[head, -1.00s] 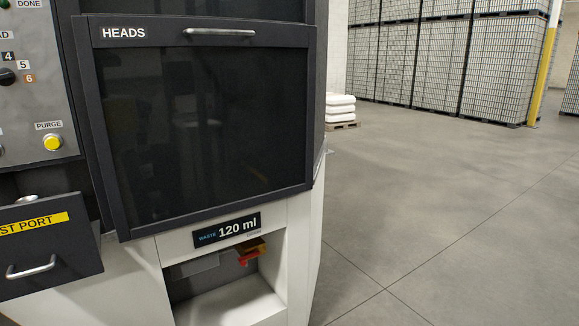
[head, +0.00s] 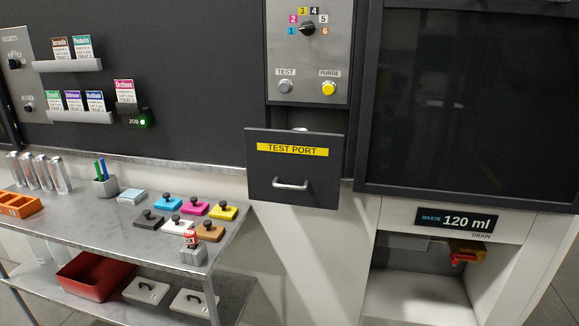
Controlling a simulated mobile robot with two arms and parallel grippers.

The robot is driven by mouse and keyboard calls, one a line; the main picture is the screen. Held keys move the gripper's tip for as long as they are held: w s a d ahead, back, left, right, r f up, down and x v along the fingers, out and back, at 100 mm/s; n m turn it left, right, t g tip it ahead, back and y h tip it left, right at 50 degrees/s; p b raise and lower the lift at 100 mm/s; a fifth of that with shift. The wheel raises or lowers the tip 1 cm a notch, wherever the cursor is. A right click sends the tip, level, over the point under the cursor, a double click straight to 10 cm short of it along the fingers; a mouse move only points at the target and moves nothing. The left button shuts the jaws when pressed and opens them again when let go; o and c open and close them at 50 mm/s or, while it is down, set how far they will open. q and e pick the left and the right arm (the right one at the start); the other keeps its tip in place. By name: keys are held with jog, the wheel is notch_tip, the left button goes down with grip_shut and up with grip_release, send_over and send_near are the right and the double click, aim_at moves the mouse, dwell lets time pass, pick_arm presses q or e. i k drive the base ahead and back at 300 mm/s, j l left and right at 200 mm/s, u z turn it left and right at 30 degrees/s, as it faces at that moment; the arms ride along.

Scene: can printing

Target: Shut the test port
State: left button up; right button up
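The test port (head: 294,170) is a dark drawer with a yellow label and a silver bar handle (head: 291,184), near the middle of the head view. Its front stands out from the machine face, so it looks pulled open. A pale rounded thing (head: 300,130) shows just above its top edge; what it is, I cannot tell. The inside of the drawer is otherwise hidden behind the front. Neither of my grippers is in view.
A metal bench (head: 120,215) with coloured pads, cans and a pen cup stands to the left of the drawer. The control panel (head: 308,60) is above it. The dark heads window (head: 470,100) and waste bay (head: 420,290) are on the right.

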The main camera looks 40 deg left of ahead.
aim_at(302, 168)
jog(key=u, duration=1.2)
jog(key=i, duration=0.1)
jog(key=l+z, duration=0.05)
